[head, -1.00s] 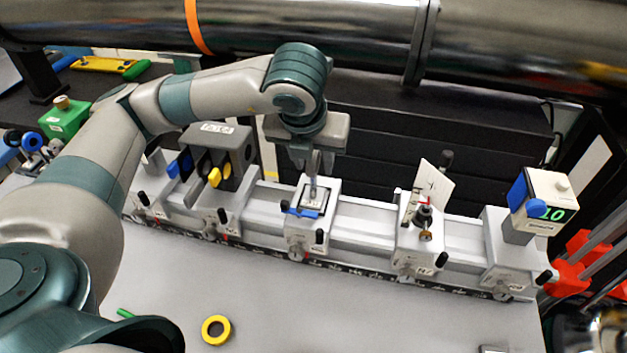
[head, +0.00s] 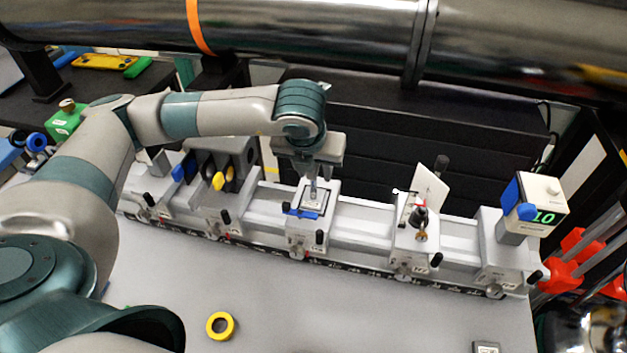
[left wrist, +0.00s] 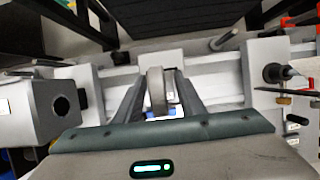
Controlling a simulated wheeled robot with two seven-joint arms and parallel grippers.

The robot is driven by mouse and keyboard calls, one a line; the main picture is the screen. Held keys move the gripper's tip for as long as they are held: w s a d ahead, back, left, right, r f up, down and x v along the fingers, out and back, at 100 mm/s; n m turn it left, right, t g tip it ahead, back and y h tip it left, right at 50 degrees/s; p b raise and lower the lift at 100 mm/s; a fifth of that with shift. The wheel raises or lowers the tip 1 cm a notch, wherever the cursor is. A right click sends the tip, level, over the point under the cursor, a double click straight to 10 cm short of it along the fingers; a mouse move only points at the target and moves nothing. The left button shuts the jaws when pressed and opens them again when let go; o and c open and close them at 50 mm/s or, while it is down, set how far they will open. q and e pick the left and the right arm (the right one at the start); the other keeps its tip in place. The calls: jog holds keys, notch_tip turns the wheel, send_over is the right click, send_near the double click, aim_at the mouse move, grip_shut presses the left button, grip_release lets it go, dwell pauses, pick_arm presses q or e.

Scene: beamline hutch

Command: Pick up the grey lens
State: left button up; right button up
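A grey lens (left wrist: 157,90), a thick ring seen nearly edge-on, stands between the two fingers of my left gripper (left wrist: 160,75) in the left wrist view. Narrow gaps appear between it and the fingers, so the gripper looks open around it, not closed on it. In the head view, my left gripper (head: 313,188) points down over the middle carrier (head: 302,235) on the rail, with its fingertips at the carrier's top. The lens is hard to make out there behind the fingers. My right gripper is not in view.
The rail (head: 360,226) holds several carriers, including a dark grey block with coloured knobs (head: 218,155) left, a white card (head: 430,186) and a display box (head: 540,200) right. A yellow ring (head: 209,326) lies on the mostly clear grey table. A large metal pipe (head: 310,30) crosses above.

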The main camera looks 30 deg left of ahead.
pick_arm(q)
jog(key=shift+p+x, duration=0.35)
jog(key=shift+x, duration=0.85)
jog(key=shift+c, duration=0.6)
grip_shut()
